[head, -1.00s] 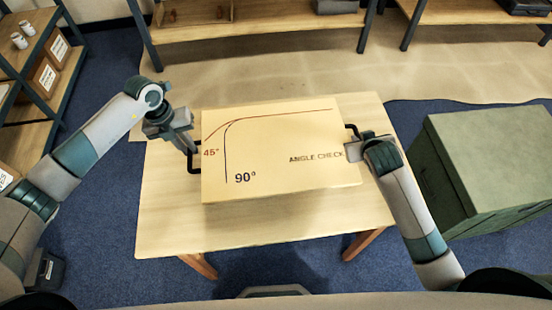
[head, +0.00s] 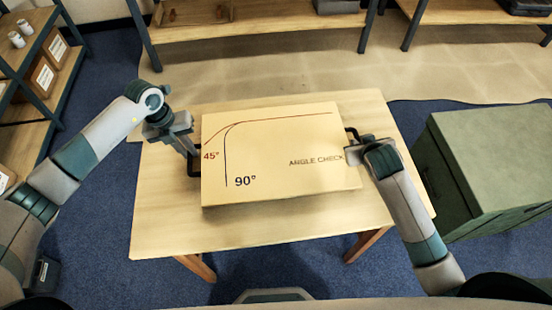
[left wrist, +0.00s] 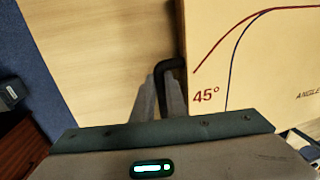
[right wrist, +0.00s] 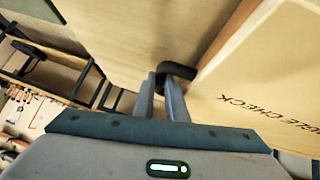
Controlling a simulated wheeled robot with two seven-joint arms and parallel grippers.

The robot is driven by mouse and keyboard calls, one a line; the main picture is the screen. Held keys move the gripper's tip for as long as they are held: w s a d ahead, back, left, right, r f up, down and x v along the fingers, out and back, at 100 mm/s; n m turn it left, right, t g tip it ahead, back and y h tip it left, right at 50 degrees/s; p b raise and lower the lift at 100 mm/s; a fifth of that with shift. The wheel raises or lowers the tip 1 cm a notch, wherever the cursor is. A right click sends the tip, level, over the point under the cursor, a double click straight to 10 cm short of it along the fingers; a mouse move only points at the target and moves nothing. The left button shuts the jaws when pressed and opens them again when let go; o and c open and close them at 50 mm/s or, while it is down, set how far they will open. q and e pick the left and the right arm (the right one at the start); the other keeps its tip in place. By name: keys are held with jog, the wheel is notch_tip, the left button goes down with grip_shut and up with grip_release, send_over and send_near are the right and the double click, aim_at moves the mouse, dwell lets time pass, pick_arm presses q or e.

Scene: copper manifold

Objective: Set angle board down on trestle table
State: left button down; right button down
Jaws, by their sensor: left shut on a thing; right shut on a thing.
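The angle board (head: 270,155) is a pale wooden panel marked "45°", "90°" and "ANGLE CHECK", with a black handle at each side. It is over the middle of the trestle table (head: 165,225); I cannot tell whether its underside touches the top. My left gripper (head: 191,153) is shut on the left handle, which also shows in the left wrist view (left wrist: 168,75). My right gripper (head: 355,150) is shut on the right handle, seen in the right wrist view (right wrist: 180,70). The board's underside is hidden.
A green cabinet (head: 490,150) stands close to the table's right side. A shelf with boxes (head: 40,75) is at the far left, and workbenches (head: 250,30) line the back. Bare tabletop shows around the board, widest in front.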

pick_arm(q)
jog(key=shift+f+b, duration=0.55)
jog(key=shift+f, duration=0.1)
pick_arm(e)
jog(key=shift+f, duration=0.6)
pick_arm(q)
jog(key=c, duration=1.8)
grip_release()
pick_arm(e)
jog(key=c, duration=1.8)
grip_release()
pick_arm(q)
jog(key=shift+o, duration=0.2)
pick_arm(e)
jog(key=shift+o, duration=0.2)
pick_arm(q)
jog(key=shift+r, duration=0.2)
pick_arm(e)
jog(key=shift+r, duration=0.1)
